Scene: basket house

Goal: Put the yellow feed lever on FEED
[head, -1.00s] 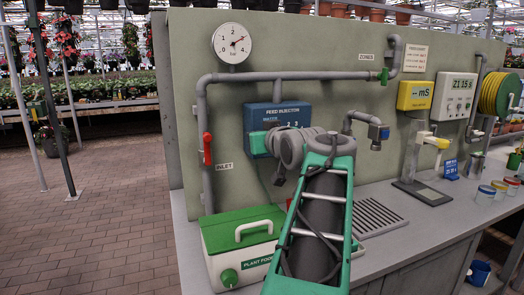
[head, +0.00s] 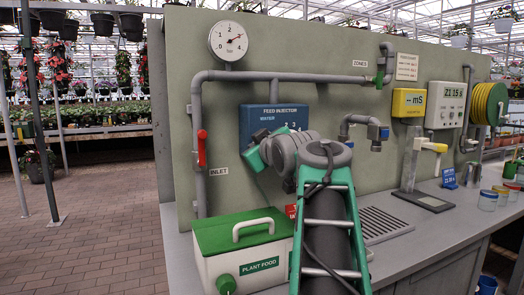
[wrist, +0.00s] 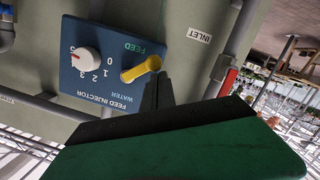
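The blue feed injector panel (head: 262,120) is on the upright board in the head view, partly covered by my arm. The yellow feed lever (wrist: 141,69) shows in the wrist view on this panel (wrist: 90,62), which appears turned over. The lever lies slanted between the words FEED and WATER; which word it points to is hard to tell. The dark fingers of my gripper (wrist: 156,84) are right beside the lever near its right end; contact is unclear. The fingers overlap in this view, so their opening is not clear. My arm hides the lever in the head view.
A white dosing dial (wrist: 86,61) sits beside the lever. A red-handled inlet valve (head: 202,148) is on the pipe left of the panel. A plant food box (head: 240,245) stands on the bench below. A grey tap (head: 362,130) juts out at the right.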

